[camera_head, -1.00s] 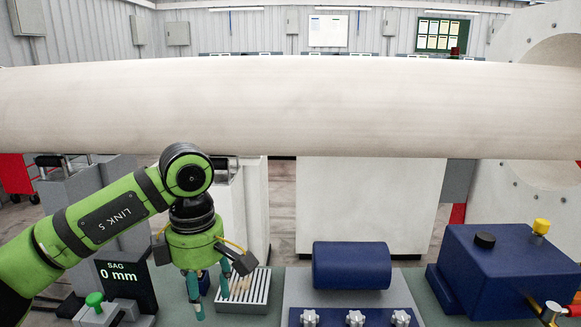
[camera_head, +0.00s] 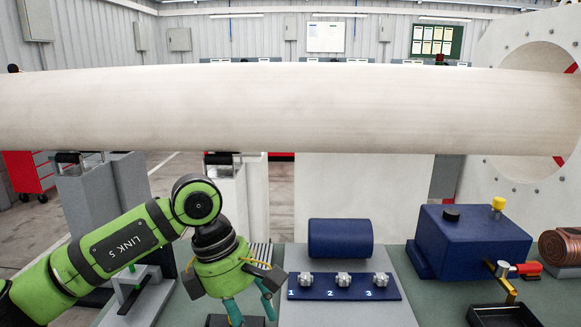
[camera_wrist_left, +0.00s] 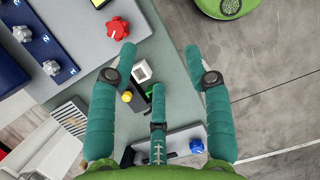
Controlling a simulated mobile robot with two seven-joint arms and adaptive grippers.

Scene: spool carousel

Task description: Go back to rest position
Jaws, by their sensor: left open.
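My left gripper (camera_head: 250,308) is low in the head view, left of centre, pointing down over the near edge of the bench. Its teal fingers are spread with nothing between them. The left wrist view also shows the open fingers (camera_wrist_left: 165,62), above the bench edge with floor to the right. My left arm link (camera_head: 112,248) comes in from the lower left. My right gripper is in neither view.
A long pale roll (camera_head: 270,110) spans the view behind my arm. The bench holds a blue cylinder (camera_head: 340,238), a numbered knob panel (camera_head: 343,287), a blue box (camera_head: 470,243) and a copper coil (camera_head: 562,248). The wrist view shows a red knob (camera_wrist_left: 117,27).

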